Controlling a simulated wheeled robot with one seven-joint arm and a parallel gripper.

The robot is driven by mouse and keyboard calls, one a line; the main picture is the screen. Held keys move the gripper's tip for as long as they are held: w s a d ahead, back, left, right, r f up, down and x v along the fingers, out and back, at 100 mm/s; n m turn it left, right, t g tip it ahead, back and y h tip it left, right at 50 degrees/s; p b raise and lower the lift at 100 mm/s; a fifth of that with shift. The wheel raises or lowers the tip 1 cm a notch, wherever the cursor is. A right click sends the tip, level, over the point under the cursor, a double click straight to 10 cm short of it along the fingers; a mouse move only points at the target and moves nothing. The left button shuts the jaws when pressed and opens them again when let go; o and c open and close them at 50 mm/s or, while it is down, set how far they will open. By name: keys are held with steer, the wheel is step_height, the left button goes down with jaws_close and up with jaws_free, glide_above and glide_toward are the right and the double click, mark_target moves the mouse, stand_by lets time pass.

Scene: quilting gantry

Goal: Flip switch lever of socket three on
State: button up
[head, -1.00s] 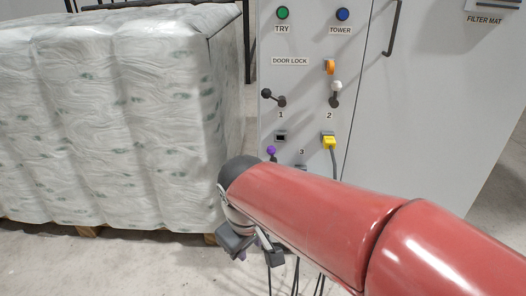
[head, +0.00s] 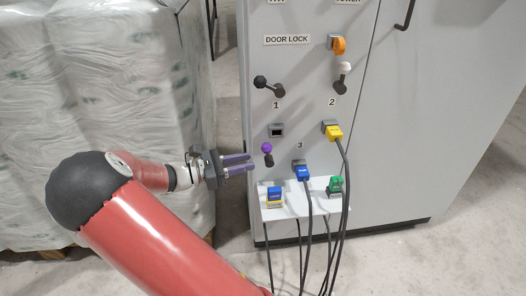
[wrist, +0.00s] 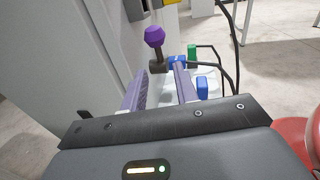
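The purple-knobbed switch lever (head: 266,148) stands on the grey cabinet front, left of the label 3 and up-left of socket three (head: 299,164), which holds a blue plug (head: 303,174). Its knob points up above its dark pivot. My gripper (head: 252,163) is open and empty, just left of the lever and slightly below its knob, with its purple fingers pointing at it. In the wrist view the lever (wrist: 155,37) rises ahead of and between the two spread fingers. I see no contact.
Above are a black lever (head: 262,83) by label 1 and a white-knobbed lever (head: 345,68) by label 2. A yellow plug (head: 334,132) sits in socket two. Below, a small shelf (head: 291,211) holds blue-yellow and green plugs. Cables hang down. Wrapped bales (head: 120,80) stand left.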

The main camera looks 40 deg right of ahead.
mark_target(269, 156)
steer(key=x, duration=0.7)
steer(key=shift+s+d, duration=0.15)
steer(key=shift+d, duration=0.2)
steer(key=shift+c, duration=0.2)
jaws_close()
